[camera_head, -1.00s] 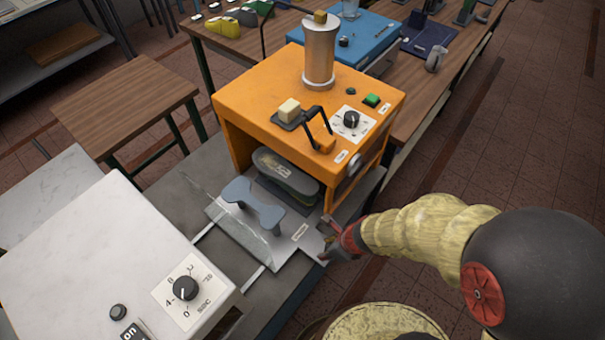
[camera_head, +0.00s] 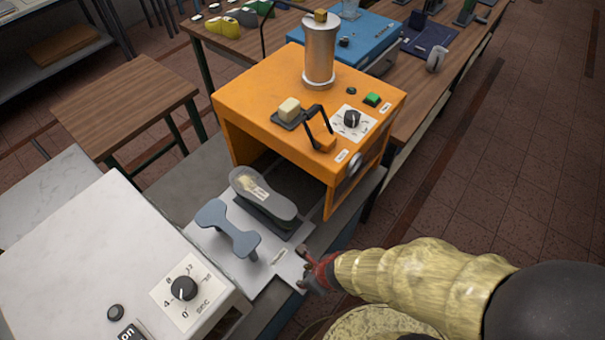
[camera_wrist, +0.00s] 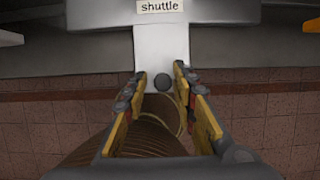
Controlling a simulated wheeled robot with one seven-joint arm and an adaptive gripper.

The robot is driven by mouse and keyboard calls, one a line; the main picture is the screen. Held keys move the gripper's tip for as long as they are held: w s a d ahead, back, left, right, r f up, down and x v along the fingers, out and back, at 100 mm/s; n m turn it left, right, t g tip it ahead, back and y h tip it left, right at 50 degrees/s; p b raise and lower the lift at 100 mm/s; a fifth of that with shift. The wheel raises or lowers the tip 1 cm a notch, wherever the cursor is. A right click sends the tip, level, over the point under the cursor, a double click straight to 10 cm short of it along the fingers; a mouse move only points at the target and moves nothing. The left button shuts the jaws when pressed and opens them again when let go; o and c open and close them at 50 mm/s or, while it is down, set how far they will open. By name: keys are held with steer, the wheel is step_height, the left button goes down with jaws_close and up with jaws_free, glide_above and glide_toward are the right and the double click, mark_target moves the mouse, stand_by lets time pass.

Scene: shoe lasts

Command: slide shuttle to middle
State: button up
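The shuttle (camera_head: 275,282) is a pale grey sliding plate between the orange machine (camera_head: 262,95) and the white machine (camera_head: 95,250). It carries a grey-blue dumbbell-shaped piece (camera_head: 228,230) and a grey shoe-shaped form (camera_head: 262,193), which lies just in front of the orange machine's opening. In the head view my gripper (camera_head: 303,268) is at the tab's outer end.
The white machine with its dial (camera_head: 184,289) stands close on the left of the shuttle. The orange machine's legs flank the opening behind it. A wooden stool (camera_head: 125,95) stands at the back left. Tiled floor (camera_head: 480,190) is free on the right.

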steer(key=shift+s+a, duration=0.15)
steer(key=shift+s, duration=0.1)
steer(key=shift+w, duration=0.15)
steer(key=shift+r, duration=0.1)
steer(key=p+v, duration=0.6)
steer(key=v, duration=0.2)
stand_by(0.4)
